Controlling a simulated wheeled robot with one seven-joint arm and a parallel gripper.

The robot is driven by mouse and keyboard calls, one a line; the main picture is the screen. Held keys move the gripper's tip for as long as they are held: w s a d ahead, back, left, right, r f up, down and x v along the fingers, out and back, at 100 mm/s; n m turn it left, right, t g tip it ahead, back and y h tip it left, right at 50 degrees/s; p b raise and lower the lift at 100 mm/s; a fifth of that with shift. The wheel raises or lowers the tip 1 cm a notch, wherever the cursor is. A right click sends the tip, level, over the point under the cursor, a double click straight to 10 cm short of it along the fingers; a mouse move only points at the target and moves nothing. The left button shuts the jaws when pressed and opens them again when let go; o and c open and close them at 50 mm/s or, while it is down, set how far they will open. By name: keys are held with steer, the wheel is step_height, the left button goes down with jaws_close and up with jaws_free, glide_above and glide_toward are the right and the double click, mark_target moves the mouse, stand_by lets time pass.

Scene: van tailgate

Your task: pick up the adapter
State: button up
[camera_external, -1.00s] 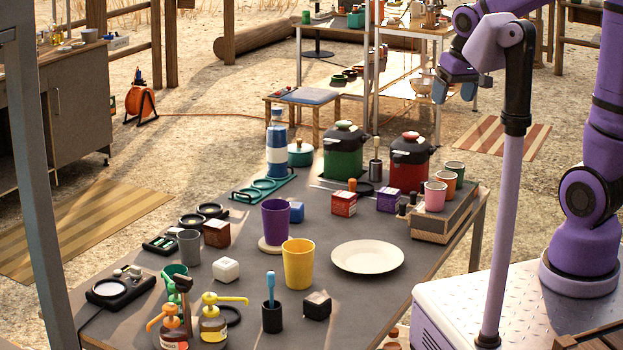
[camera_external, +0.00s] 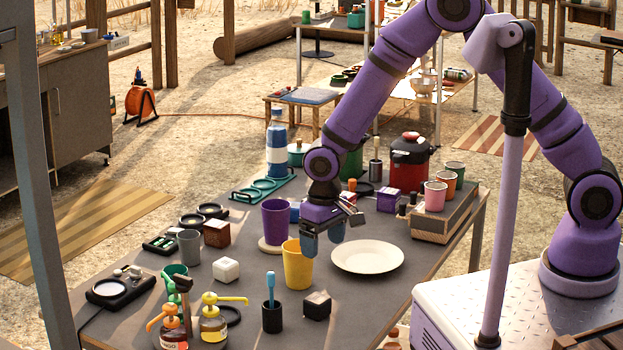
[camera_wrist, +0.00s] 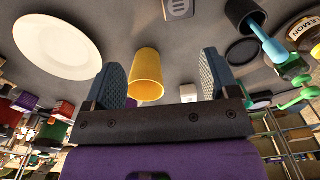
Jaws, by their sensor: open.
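No item is plainly marked as the adapter. A small dark cube (camera_external: 317,305) near the table's front edge may be it; in the wrist view a block with a pale, slotted face (camera_wrist: 180,8) shows at the top edge, partly cut off. A white cube (camera_external: 226,269) stands left of the yellow cup (camera_external: 298,266), and it also shows small in the wrist view (camera_wrist: 188,92). My gripper (camera_external: 323,243) points down above the table, between the yellow cup and the plate. Its two fingers (camera_wrist: 160,75) are apart and nothing is between them.
A white plate (camera_external: 368,257) lies right of my gripper. A purple cup (camera_external: 275,221) stands behind the yellow one. A black holder (camera_external: 272,318) with a blue-handled tool stands left of the dark cube. Pump bottles (camera_external: 213,325) crowd the front left. Bare tabletop lies around the dark cube.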

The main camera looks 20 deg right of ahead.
mark_target(317, 298)
steer(key=f, duration=0.1)
steer(key=s+a+f, duration=0.1)
steer(key=s+f, duration=0.1)
steer(key=shift+a+f, duration=0.2)
steer(key=shift+a, duration=0.15)
step_height(317, 298, down, 4)
steer(key=shift+f, duration=0.2)
steer(key=shift+s+a+f, duration=0.1)
steer(key=shift+s+f, duration=0.05)
steer(key=shift+f, duration=1.3)
steer(key=shift+s+a+f, duration=0.1)
steer(key=shift+f, duration=1.35)
steer(key=c, duration=1)
steer(key=shift+r, duration=0.1)
steer(key=shift+c, duration=0.2)
